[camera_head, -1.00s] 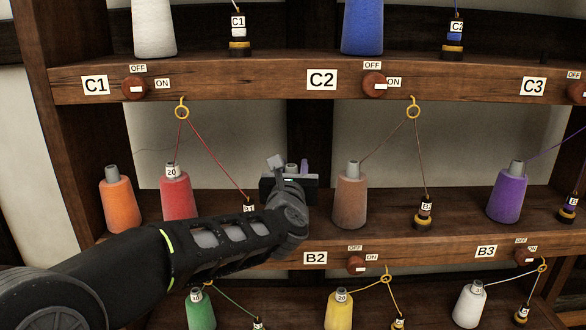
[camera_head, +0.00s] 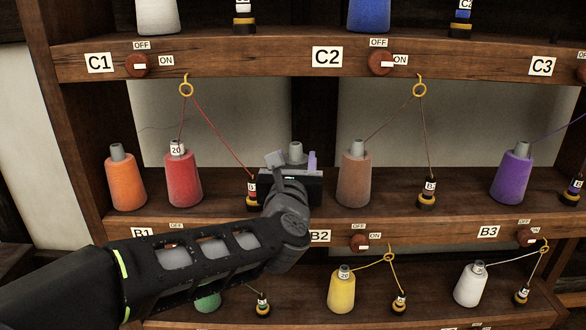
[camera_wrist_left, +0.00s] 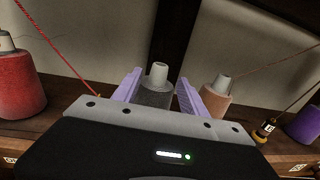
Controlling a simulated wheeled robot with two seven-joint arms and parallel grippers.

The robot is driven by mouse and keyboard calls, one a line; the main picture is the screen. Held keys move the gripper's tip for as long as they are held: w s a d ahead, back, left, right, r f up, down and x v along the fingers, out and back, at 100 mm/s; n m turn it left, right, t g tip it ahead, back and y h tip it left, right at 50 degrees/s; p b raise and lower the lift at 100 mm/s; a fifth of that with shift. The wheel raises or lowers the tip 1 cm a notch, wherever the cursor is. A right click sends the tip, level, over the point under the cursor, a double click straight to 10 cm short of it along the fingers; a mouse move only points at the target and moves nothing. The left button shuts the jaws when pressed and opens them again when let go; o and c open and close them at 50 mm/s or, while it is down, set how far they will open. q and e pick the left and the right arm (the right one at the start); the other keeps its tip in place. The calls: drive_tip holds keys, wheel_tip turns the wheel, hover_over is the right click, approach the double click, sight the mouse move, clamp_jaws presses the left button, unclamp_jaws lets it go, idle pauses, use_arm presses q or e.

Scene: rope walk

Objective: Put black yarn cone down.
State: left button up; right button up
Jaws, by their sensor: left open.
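The black yarn cone shows in the left wrist view (camera_wrist_left: 156,92) as a dark cone with a grey tip, standing upright between the two purple fingers of my left gripper (camera_wrist_left: 157,90). The fingers are open, one on each side of the cone. In the head view only the cone's grey tip (camera_head: 296,152) shows above my left gripper (camera_head: 292,168); the gripper hides the rest. The cone is over the middle shelf (camera_head: 225,203), between the red cone and the brown cone. Its base is hidden, so contact with the shelf cannot be seen. My right gripper is not in view.
The red cone (camera_head: 183,178) and orange cone (camera_head: 125,180) stand to the left, the brown cone (camera_head: 354,178) close on the right. A small bobbin (camera_head: 252,190) and a red thread (camera_head: 220,132) are just left of the gripper. The shelf with the C1 label (camera_head: 99,63) runs above.

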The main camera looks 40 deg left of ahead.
use_arm(q)
drive_tip(key=v, duration=0.4)
drive_tip(key=shift+s, duration=0.15)
drive_tip(key=shift+d, duration=0.1)
idle(0.4)
